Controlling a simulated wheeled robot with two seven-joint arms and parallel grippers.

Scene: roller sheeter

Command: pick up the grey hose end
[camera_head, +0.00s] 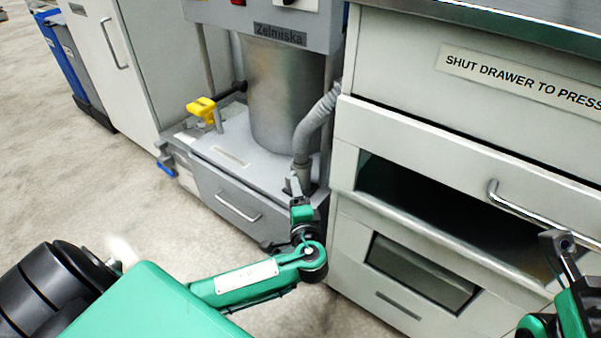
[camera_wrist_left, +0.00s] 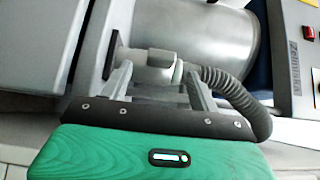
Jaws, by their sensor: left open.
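The grey hose (camera_head: 312,128) is ribbed and curves down beside the steel drum. Its end (camera_head: 301,171) is a smooth grey cuff low at the machine's base, by a dark flange. My left gripper (camera_head: 296,187) is right at this end and partly covers it. In the left wrist view, the hose end (camera_wrist_left: 158,60) lies across, just beyond and between the open fingers of my left gripper (camera_wrist_left: 158,82); I cannot tell whether they touch it. The ribbed hose (camera_wrist_left: 232,92) bends away to the right there. My right gripper (camera_head: 560,250) shows partly at the right edge; its opening is unclear.
The steel drum (camera_head: 283,95) stands behind the hose. A yellow-handled valve (camera_head: 201,108) sticks out left of it. To the right, a cabinet has a half-open drawer with a metal handle (camera_head: 535,213), near my right gripper. The floor (camera_head: 90,185) at left is clear.

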